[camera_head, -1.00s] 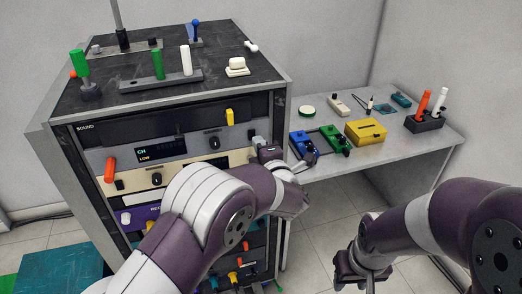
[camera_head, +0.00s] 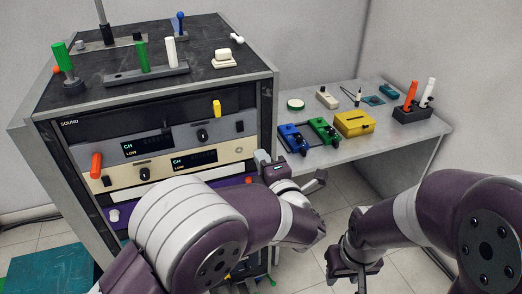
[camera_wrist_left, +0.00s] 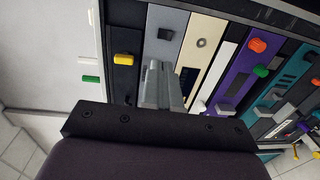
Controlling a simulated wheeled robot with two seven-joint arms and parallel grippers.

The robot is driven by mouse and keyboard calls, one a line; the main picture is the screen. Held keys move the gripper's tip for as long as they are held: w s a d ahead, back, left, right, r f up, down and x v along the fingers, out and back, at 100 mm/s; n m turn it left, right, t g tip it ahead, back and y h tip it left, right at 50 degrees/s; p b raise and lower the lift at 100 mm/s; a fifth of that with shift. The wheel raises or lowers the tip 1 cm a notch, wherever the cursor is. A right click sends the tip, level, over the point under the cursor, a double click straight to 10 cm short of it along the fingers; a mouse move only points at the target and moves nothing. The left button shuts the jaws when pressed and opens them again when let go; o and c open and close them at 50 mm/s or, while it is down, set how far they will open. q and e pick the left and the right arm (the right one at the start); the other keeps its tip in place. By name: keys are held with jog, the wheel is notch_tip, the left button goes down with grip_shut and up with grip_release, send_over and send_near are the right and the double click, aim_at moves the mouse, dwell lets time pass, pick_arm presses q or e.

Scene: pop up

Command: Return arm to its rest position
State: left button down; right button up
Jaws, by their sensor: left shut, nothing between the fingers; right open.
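My left arm reaches across the front of the rack (camera_head: 45,150) in the head view. My left gripper (camera_head: 262,158) is at the rack's right front edge, by the grey and cream panels. In the left wrist view its grey fingers (camera_wrist_left: 162,85) are closed together with nothing between them, and the panels lie beyond. I cannot tell the exact gap to the panels. My right gripper (camera_head: 352,270) hangs low over the floor at the lower right, pointing down, open and empty.
A table (camera_head: 340,146) behind right holds blue and green devices, a yellow box (camera_head: 354,124) and a black holder (camera_head: 411,115) with orange and white handles. The rack top carries levers and a rail with sticks.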

pick_arm(q)
jog(key=s+a+f+m+g+h+p, duration=0.1)
jog(key=a+f+m+g+h+p, duration=0.25)
jog(key=a+m+g+h, duration=0.65)
jog(key=s+a+f+m+g+y, duration=0.1)
jog(key=s+a+m, duration=0.2)
jog(key=s, duration=0.3)
jog(key=s+a+f+m+g+y+p, duration=0.1)
jog(key=s+a+f+m+g+y, duration=0.1)
jog(key=s+a+m, duration=0.2)
jog(key=s+a+f+m+g+y+p, duration=0.1)
jog(key=s+a+m+g, duration=0.1)
jog(key=s, duration=0.8)
jog(key=a+m, duration=0.1)
jog(key=m, duration=0.1)
jog(key=shift+s+a+f+m+y, duration=0.15)
jog(key=shift+a+m+y, duration=0.15)
jog(key=shift+a+m, duration=0.1)
